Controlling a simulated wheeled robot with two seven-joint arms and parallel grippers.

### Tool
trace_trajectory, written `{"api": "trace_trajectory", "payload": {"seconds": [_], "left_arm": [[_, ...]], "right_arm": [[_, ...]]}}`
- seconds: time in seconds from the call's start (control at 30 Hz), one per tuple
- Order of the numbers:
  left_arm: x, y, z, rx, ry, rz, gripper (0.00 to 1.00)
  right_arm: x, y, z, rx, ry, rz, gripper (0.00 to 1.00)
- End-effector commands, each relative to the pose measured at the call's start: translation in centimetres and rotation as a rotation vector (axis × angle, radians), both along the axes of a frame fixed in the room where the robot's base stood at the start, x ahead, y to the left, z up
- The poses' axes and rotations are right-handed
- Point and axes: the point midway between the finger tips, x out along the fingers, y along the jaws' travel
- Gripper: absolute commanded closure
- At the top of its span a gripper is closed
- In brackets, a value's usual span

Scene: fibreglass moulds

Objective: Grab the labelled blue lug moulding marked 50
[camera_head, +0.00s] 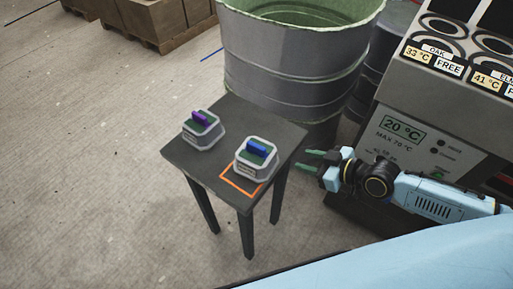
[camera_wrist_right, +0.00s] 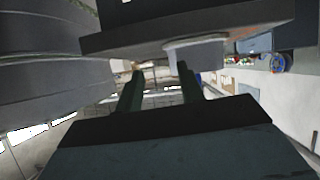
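The blue lug moulding (camera_head: 257,148) sits in a light grey, eight-sided mould (camera_head: 254,168) near the right corner of a small dark table (camera_head: 187,160). A label shows on the mould's front, but it is too small to read. A purple lug moulding (camera_head: 201,117) sits in a similar mould (camera_head: 203,136) farther left on the table. My right gripper (camera_head: 308,162) is to the right of the blue one, apart from it, with its fingers pointing left. Its fingers also show spread with nothing between them in the right wrist view (camera_wrist_right: 160,92). My left gripper is not in view.
A large grey metal drum (camera_head: 290,65) stands close behind the table. A machine with temperature displays (camera_head: 425,130) stands at the right, behind my right arm. An orange outline (camera_head: 238,190) marks the table's front corner. Cardboard boxes (camera_head: 150,20) are at the back left. Floor is clear at left.

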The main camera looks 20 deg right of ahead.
Motion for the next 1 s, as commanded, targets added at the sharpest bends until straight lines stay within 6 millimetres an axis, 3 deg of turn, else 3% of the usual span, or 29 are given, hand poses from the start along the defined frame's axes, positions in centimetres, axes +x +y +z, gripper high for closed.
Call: {"api": "trace_trajectory", "payload": {"seconds": [0.03, 0.1, 0.27, 0.7, 1.0], "left_arm": [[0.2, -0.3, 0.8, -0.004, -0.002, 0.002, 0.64], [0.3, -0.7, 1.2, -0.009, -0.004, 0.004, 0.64], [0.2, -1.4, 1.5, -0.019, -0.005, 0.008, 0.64], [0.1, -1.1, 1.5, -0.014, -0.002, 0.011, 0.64], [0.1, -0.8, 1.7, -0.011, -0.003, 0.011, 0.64]], "right_arm": [[-0.5, 1.2, 2.7, 0.024, -0.013, 0.044, 0.62], [-1.1, 2.5, 5.0, 0.055, -0.022, 0.083, 0.62], [-1.8, 4.1, 7.2, 0.091, -0.028, 0.126, 0.62], [2.5, 8.4, 4.9, 0.096, -0.031, 0.127, 0.62], [3.9, 9.8, 4.1, 0.094, -0.029, 0.128, 0.62]]}}
